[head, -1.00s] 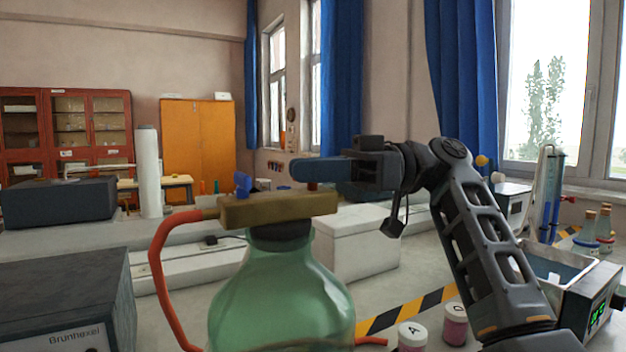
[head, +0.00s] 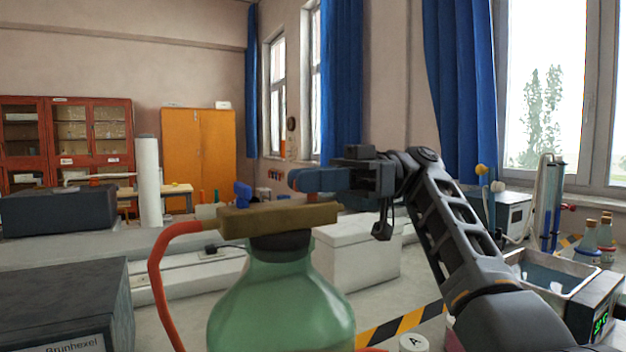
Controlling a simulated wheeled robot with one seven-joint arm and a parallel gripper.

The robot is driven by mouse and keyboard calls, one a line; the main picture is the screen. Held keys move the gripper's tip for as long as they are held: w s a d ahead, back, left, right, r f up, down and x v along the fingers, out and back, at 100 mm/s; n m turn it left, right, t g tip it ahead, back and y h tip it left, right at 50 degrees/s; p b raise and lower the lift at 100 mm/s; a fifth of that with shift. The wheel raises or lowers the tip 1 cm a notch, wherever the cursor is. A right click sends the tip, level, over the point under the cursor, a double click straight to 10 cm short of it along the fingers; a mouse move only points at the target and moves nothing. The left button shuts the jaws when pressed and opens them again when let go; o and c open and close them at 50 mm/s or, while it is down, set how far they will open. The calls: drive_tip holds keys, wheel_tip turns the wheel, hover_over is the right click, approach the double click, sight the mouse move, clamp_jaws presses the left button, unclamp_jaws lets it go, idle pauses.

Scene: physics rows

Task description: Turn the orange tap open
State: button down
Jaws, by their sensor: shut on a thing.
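A green glass bottle (head: 283,308) stands in front of me with a brass-coloured block (head: 280,217) on its dark stopper. A blue knob (head: 242,194) stands up near the block's left end. My gripper (head: 305,180) reaches in from the right, with its blue fingers just above the right half of the block. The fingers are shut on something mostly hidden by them. A small reddish-brown bit at the finger ends seems to be the orange tap (head: 293,177), but its handle and angle cannot be made out.
A red hose (head: 156,270) runs from the block's left end down beside the bottle. A grey box (head: 65,300) is at the near left. A white box (head: 365,262) is behind the bottle. A metal bath (head: 560,275) and small bottles (head: 588,240) are at the right.

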drive_tip(key=c, duration=1.2)
unclamp_jaws()
drive_tip(key=shift+a, duration=0.1)
drive_tip(key=shift+b+v, duration=0.45)
drive_tip(key=shift+v, duration=3.45)
